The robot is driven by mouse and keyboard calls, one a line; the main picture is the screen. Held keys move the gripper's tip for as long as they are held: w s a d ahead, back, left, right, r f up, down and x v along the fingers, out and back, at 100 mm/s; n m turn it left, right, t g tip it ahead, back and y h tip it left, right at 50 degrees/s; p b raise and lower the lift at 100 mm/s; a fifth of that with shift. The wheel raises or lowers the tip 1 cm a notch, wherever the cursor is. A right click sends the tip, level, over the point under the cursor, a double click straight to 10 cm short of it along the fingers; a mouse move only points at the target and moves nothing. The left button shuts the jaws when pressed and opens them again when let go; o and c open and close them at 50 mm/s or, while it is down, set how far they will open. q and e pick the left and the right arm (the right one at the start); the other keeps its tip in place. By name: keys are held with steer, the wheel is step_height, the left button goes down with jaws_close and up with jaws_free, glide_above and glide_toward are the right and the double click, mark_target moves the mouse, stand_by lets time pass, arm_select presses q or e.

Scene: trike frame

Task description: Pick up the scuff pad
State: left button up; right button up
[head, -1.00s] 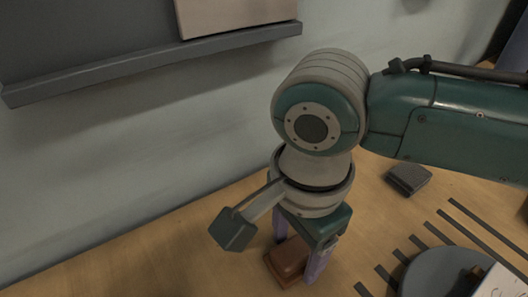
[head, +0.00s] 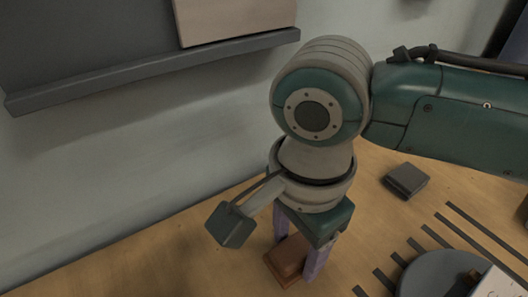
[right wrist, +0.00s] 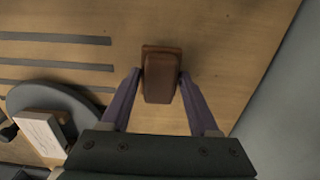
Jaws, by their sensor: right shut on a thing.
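The scuff pad appears to be the reddish-brown block (head: 285,262) low in the middle of the head view, near the wall side of the table. My right gripper (head: 296,260) points down with its two purple fingers on either side of it, shut on it. In the right wrist view the pad (right wrist: 160,82) sits between the fingertips (right wrist: 160,76), with a wider brown part showing at its far end. I cannot tell whether it is clear of the tabletop. My left gripper is not in view.
A dark grey block (head: 406,180) lies on the wooden table (head: 375,215). Dark strips (head: 484,233) and a round grey dish (head: 440,275) with a white labelled thing (head: 503,284) are at the lower right. A pale wall (head: 110,180) with a grey ledge (head: 150,74) stands behind.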

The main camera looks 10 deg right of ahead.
mark_target(296, 246)
step_height(296, 246, up, 18)
steer(key=p, duration=0.5)
steer(key=shift+r+p, duration=0.2)
steer(key=shift+p, duration=0.1)
